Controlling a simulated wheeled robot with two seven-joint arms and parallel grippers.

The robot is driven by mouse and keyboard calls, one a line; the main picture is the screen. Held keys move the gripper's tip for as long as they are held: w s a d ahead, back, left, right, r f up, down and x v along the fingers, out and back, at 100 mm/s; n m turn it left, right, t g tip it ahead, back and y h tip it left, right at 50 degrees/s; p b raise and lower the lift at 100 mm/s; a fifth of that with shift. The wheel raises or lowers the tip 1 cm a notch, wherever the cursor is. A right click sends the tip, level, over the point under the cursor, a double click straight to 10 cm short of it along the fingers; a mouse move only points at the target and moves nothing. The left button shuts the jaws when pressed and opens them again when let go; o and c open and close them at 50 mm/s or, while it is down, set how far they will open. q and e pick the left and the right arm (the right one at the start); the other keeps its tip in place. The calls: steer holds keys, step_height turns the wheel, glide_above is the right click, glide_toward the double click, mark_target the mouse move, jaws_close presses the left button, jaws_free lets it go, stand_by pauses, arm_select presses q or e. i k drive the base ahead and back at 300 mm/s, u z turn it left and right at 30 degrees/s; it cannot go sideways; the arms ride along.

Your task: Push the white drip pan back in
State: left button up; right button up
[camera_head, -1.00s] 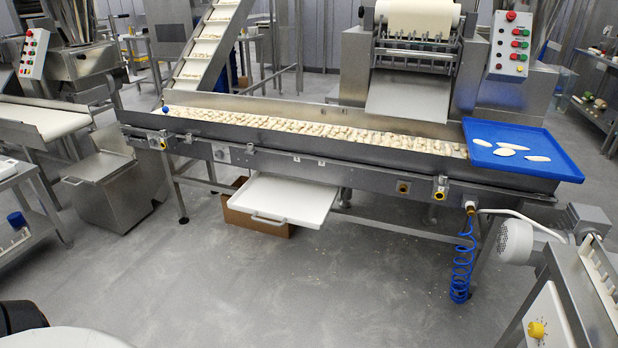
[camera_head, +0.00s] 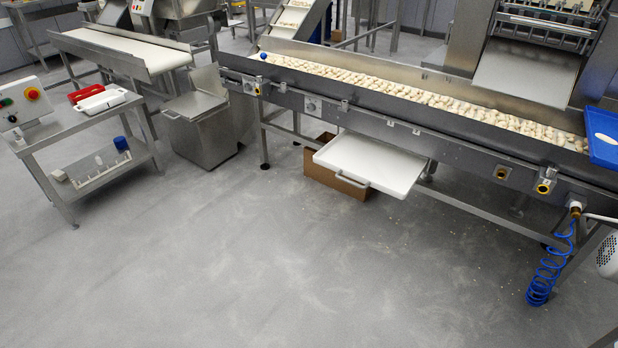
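The white drip pan (camera_head: 372,160) sticks out from under the long steel conveyor (camera_head: 430,120) towards me. It is a flat, shallow tray with a grey handle (camera_head: 352,181) at its front edge. Its back part is hidden under the conveyor. Neither of my grippers is in view.
A cardboard box (camera_head: 322,182) stands on the floor below the pan. A steel bin (camera_head: 207,135) is left of the conveyor, and a steel side table (camera_head: 75,125) is further left. A coiled blue hose (camera_head: 548,272) hangs at the right. The floor (camera_head: 230,260) in front is clear.

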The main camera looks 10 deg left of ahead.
mark_target(390, 169)
steer(key=z, duration=0.6)
steer(key=i, duration=0.8)
steer(key=z, duration=0.5)
steer(key=i, duration=1.15)
steer(key=u, duration=0.9)
steer(key=i, duration=0.3)
steer(key=u, duration=0.1)
